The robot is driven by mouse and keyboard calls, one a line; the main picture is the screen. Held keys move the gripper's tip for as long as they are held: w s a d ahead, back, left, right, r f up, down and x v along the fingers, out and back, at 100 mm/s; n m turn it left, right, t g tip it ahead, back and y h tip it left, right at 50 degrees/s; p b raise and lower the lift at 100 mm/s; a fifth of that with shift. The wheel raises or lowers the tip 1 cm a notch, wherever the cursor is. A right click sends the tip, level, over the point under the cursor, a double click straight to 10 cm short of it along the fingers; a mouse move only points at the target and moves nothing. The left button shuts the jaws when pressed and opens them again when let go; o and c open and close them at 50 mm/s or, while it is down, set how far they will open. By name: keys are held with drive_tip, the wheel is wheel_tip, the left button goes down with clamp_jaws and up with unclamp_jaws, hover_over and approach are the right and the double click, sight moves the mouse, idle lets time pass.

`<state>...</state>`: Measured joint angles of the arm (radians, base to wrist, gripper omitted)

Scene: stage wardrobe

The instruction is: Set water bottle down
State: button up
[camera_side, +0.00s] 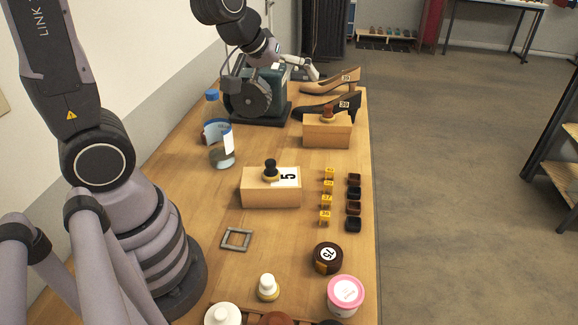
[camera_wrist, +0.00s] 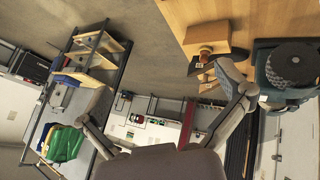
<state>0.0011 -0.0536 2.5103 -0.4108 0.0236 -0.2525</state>
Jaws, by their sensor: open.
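The water bottle (camera_side: 221,152) is clear with a blue cap and a pale label. It stands upright on the wooden table (camera_side: 200,215), toward the left edge, in the side view. My gripper (camera_side: 306,70) is beyond it at the far end of the table, above and behind the dark green machine, well apart from the bottle. In the wrist view my gripper (camera_wrist: 160,100) is open, with nothing between its fingers. The bottle does not show in the wrist view.
The machine (camera_side: 257,95) stands just behind the bottle. High-heeled shoes (camera_side: 331,106) and wooden blocks (camera_side: 271,189) are to the right. Small numbered pieces, a square frame (camera_side: 237,239), a dark tape roll (camera_side: 327,258) and a pink-lidded tub (camera_side: 345,295) lie nearer.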

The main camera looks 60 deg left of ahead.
drive_tip(key=s+r+m+g, duration=0.1)
drive_tip(key=s+r+m, duration=0.2)
drive_tip(key=s, duration=0.6)
drive_tip(key=s+r+m+g, duration=0.1)
drive_tip(key=s+r+m, duration=0.3)
drive_tip(key=s, duration=0.5)
drive_tip(key=shift+r+m, duration=0.3)
drive_tip(key=shift+r, duration=0.4)
drive_tip(key=shift+a, duration=0.1)
